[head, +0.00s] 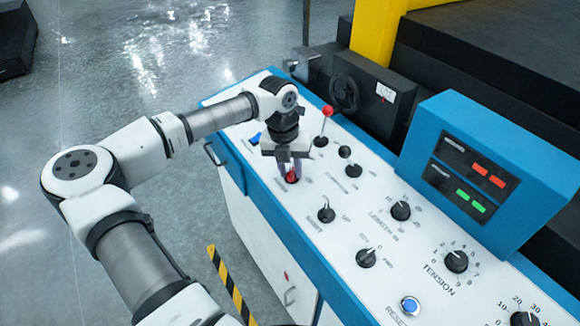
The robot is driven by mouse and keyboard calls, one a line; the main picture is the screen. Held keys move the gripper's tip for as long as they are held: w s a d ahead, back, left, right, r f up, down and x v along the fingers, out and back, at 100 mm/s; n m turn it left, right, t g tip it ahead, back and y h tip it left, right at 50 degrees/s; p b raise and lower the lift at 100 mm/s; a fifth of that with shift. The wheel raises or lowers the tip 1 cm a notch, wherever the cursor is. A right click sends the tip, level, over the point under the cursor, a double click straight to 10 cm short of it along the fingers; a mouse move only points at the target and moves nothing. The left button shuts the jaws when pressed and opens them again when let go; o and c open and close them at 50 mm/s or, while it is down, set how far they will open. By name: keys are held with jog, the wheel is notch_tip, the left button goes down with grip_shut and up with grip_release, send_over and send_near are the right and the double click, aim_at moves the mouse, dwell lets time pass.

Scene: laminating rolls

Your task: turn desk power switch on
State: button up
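The desk (265,185) is a long control desk with a white top and blue edges. My gripper (292,170) points down over its far left part. The fingers are apart, with a small red-topped switch (293,176) low between them. I cannot tell whether they touch it. The label beside this switch is too small to read, so I cannot confirm it is the power switch or read its position.
A red-balled lever (326,112) stands just behind my gripper. Several black knobs, including the tension knob (456,261), and a blue reset button (410,306) lie nearer. A blue display box (468,165) rises at the right. Open floor (130,75) lies left.

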jog(key=shift+c, duration=0.8)
jog(key=shift+f+m+b, duration=0.15)
jog(key=shift+m+b, duration=0.15)
jog(key=shift+b, duration=0.3)
jog(key=shift+m+b, duration=0.3)
jog(key=shift+b, duration=0.1)
jog(key=m+b, duration=0.2)
jog(key=b, duration=0.1)
jog(key=shift+f, duration=0.1)
jog(key=m+b, duration=0.2)
jog(key=m, duration=0.1)
jog(key=m+y+b, duration=0.1)
jog(key=m+b, duration=0.2)
jog(key=shift+d+t, duration=0.1)
jog(key=shift+t, duration=0.2)
jog(key=m+b, duration=0.1)
jog(key=m, duration=0.1)
jog(key=m+b, duration=0.2)
jog(key=m, duration=0.1)
jog(key=shift+r+t, duration=0.2)
jog(key=shift+t, duration=0.1)
jog(key=shift+s+r+m+b, duration=0.1)
jog(key=shift+m+b, duration=0.55)
jog(key=shift+m, duration=1.05)
